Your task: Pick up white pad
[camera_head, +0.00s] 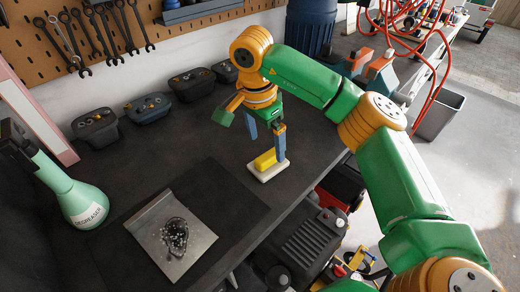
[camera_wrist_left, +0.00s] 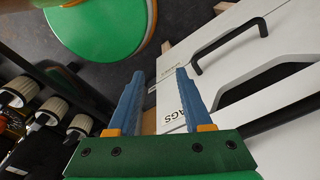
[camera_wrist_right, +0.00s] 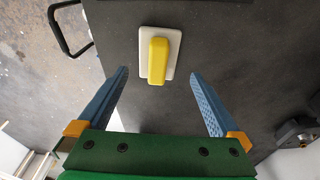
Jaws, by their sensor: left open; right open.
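The white pad (camera_head: 277,172) is a flat white plate with a yellow block-shaped handle (camera_head: 265,160) on top. It lies flat near the front edge of the dark bench, in the middle of the head view. In the right wrist view the pad (camera_wrist_right: 145,67) and its yellow handle (camera_wrist_right: 158,62) lie ahead of the fingertips, roughly centred between them. My right gripper (camera_wrist_right: 158,75) is open and empty, with blue fingers spread wider than the pad; it points down above the bench. My left gripper (camera_wrist_left: 157,75) is open and empty, away from the pad, facing white drawer fronts.
A metal tray with dark debris (camera_head: 202,240) and a green degreaser bottle (camera_head: 82,203) stand at the left of the bench (camera_head: 150,160). Dark bins (camera_head: 96,127) line the wall. The bench's front edge is close to the pad. White drawers with black handles (camera_wrist_left: 240,60) face the left wrist.

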